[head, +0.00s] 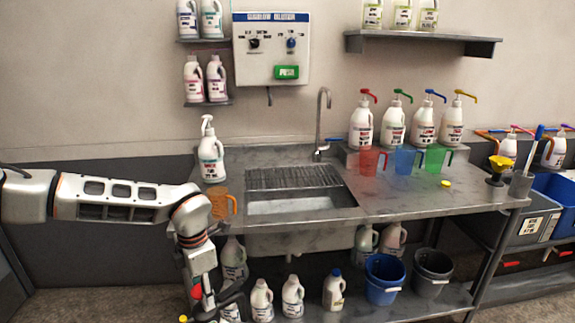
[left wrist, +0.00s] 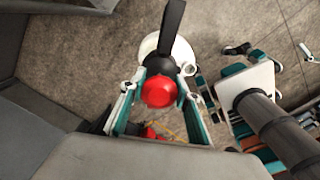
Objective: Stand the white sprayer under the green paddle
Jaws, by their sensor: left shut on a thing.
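A white bottle with a white trigger head, the white sprayer (head: 210,158), stands upright on the left end of the counter. A green paddle (head: 287,72) is on the front of the white wall box, above and behind the sink. My left gripper (head: 203,300) hangs low in front of the counter's left end. It is shut on a white-bodied thing with a black lever and red knob (left wrist: 158,90), seen from above over the floor in the left wrist view; its lower part is mostly hidden. My right gripper is not in view.
An orange jug (head: 220,204) stands in front of the white sprayer. The sink (head: 295,203) has a drainer grid and a tall tap (head: 322,120). Pump bottles and coloured jugs fill the counter's right back. Bottles and buckets (head: 384,278) are on the lower shelf.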

